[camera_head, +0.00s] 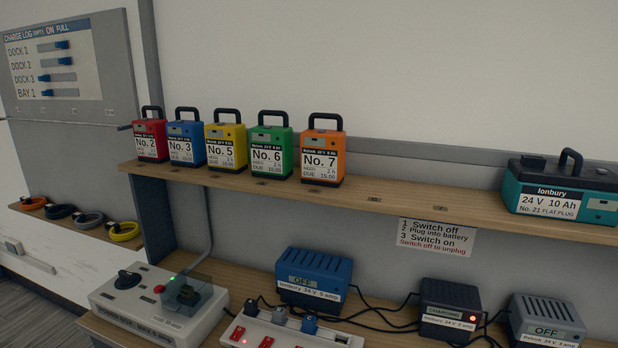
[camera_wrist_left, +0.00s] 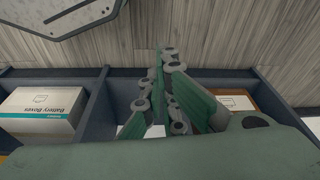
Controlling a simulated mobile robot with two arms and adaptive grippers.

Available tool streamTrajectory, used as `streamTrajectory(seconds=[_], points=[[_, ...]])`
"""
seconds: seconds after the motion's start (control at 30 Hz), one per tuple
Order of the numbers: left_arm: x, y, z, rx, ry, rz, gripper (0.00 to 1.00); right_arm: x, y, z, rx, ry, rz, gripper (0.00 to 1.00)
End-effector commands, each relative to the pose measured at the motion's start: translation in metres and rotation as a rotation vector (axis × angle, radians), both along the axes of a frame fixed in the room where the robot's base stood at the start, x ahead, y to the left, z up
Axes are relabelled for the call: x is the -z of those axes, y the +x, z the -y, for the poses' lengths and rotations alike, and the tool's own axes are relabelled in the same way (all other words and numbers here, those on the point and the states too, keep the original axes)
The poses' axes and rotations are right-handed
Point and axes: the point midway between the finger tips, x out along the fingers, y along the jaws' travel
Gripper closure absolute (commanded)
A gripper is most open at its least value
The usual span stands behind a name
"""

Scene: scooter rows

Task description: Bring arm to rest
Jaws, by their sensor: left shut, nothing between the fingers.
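My left gripper (camera_wrist_left: 158,60) shows in the left wrist view. Its green fingers are shut with nothing between them. It points over a dark shelf divider with compartments below, and the wooden floor lies beyond. Neither of my arms shows in the head view. My right gripper is in no view.
In the head view, several coloured battery packs, such as the orange No. 7 (camera_head: 323,151), stand on the upper shelf (camera_head: 400,202). A teal Ionbury battery (camera_head: 563,190) is at right. Chargers, including a blue one (camera_head: 313,279), and a power strip (camera_head: 285,333) sit below. A Battery Boxes carton (camera_wrist_left: 42,112) lies left of my gripper.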

Motion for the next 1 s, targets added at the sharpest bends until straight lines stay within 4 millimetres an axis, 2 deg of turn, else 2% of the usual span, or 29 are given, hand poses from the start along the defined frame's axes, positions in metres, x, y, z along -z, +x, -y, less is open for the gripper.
streamTrajectory(seconds=[0.03, 0.2, 0.4, 0.5, 0.63, 0.73, 1.0], points=[[0.024, -0.012, -0.002, 0.002, 0.002, -0.019, 1.0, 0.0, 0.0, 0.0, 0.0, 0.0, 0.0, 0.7], [0.09, -0.056, -0.008, 0.01, 0.006, -0.054, 1.0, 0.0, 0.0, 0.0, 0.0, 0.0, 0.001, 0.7], [0.146, -0.118, -0.019, 0.018, 0.012, -0.091, 1.0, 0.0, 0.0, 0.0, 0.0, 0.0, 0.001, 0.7], [0.161, -0.145, -0.024, 0.022, 0.014, -0.104, 1.0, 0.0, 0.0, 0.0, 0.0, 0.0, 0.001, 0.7], [0.171, -0.167, -0.029, 0.025, 0.016, -0.113, 1.0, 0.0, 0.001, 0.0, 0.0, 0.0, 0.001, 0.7], [0.174, -0.175, -0.031, 0.027, 0.017, -0.116, 1.0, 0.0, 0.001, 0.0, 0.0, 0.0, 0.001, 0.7], [0.174, -0.176, -0.031, 0.027, 0.017, -0.116, 1.0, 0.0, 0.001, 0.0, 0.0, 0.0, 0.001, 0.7]])
